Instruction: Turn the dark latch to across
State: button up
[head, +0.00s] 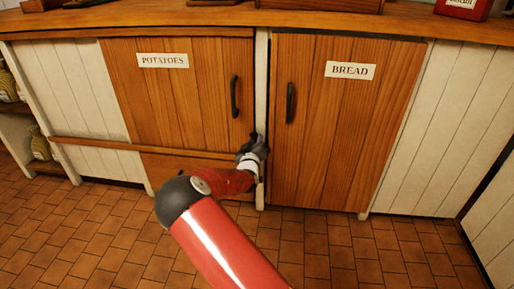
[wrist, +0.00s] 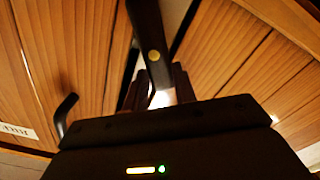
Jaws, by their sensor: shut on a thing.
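The dark latch (wrist: 146,25) is a dark bar with a round brass-coloured screw, seen in the wrist view between two wooden doors. It runs roughly along the gap between them, slightly tilted in the picture. My gripper (wrist: 160,92) is shut on the lower end of the latch in that view, with a finger on each side. In the head view my gripper (head: 254,147) is at the pale post between the doors, below the handles. It hides most of the latch there.
The POTATOES door (head: 180,95) is left of the post (head: 262,85) and the BREAD door (head: 345,130) right of it. Both look closed. Each has a dark handle, at left (head: 234,97) and right (head: 290,103). A wooden counter (head: 215,18) overhangs them. The tiled floor in front looks clear.

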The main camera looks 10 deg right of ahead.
jog(key=n+b, duration=0.1)
jog(key=n, duration=0.2)
jog(key=f+n+b, duration=0.1)
jog(key=n+b, duration=0.1)
jog(key=n, duration=0.2)
jog(key=a+f+n+b, duration=0.1)
jog(key=n+b, duration=0.1)
jog(key=n, duration=0.2)
jog(key=shift+w+a+f, duration=0.1)
jog(key=shift+w+f, duration=0.05)
jog(key=shift+w, duration=0.05)
jog(key=shift+b, duration=0.3)
jog(key=o, duration=1)
jog(key=v, duration=0.7)
jog(key=shift+s+p, duration=0.35)
jog(key=shift+p, duration=0.05)
jog(key=shift+a, duration=0.1)
